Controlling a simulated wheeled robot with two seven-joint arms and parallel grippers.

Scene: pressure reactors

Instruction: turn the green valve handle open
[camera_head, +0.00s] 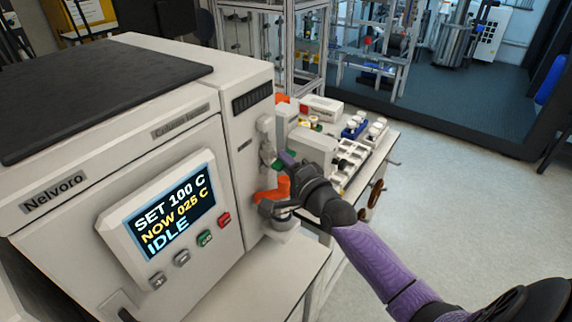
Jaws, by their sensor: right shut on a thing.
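The green valve handle (278,164) is on the right side of the white reactor cabinet, and only a small part of it shows. The gripper is shut on the handle; the fingers and wrist hide most of the grip. An orange part (270,193) sits just below, close to the gripper's dark body. My left gripper is not in view.
The cabinet's screen (164,212) reads SET 100 C, NOW 025 C, IDLE. Behind my gripper, a bench (377,163) carries a white box (322,108), a blue rack (354,127) and white-capped vials. Open floor (470,190) lies to the right.

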